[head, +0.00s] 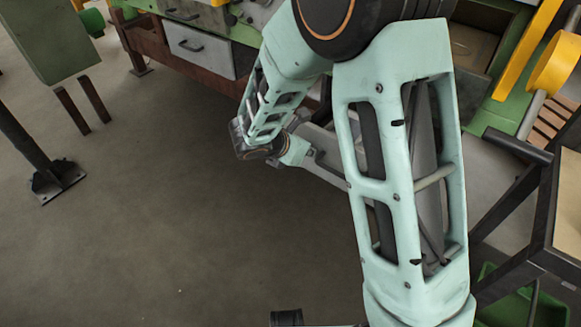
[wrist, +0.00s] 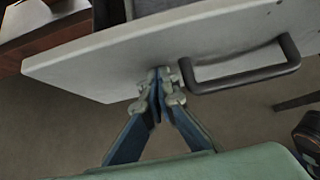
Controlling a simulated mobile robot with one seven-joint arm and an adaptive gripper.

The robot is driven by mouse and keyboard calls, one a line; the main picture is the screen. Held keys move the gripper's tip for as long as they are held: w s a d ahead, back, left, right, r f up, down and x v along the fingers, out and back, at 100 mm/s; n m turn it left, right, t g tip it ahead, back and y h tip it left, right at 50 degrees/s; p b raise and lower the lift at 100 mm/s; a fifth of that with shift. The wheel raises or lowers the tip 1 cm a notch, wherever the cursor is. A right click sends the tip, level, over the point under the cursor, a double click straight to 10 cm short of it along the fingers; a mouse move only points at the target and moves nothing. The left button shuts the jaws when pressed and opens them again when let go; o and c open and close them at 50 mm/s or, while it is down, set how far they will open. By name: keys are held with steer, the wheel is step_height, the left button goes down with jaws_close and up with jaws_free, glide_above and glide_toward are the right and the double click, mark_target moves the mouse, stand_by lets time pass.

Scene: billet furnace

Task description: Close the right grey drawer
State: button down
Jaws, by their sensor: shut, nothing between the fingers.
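A light grey drawer front (wrist: 120,55) with a dark bar handle (wrist: 250,75) fills the upper part of the wrist view. My gripper (wrist: 160,75) is shut and empty. Its fingertips are at the lower edge of this front in the picture, just left of the handle; I cannot tell whether they touch it. In the head view a grey panel (head: 325,155) juts out beyond my wrist and seems to be this drawer. My arm hides most of it and my fingertips.
Another grey drawer (head: 200,50) with a dark handle sits in the bench at upper left. A green panel (head: 55,35) on legs stands at far left. A dark-framed table (head: 545,205) is close on the right.

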steer(key=w+d+p, duration=0.1)
steer(key=w+d, duration=0.3)
steer(key=w, duration=0.1)
steer(key=w+d+p, duration=0.1)
steer(key=w+d, duration=0.3)
steer(key=w, duration=0.2)
steer(key=w+d+p, duration=0.1)
steer(key=w+d, duration=0.4)
steer(key=w, duration=0.1)
steer(key=shift+d, duration=0.1)
steer(key=shift+w+d+r, duration=0.1)
steer(key=shift+d, duration=0.05)
steer(key=shift+w+d+r, duration=0.1)
steer(key=shift+r, duration=0.05)
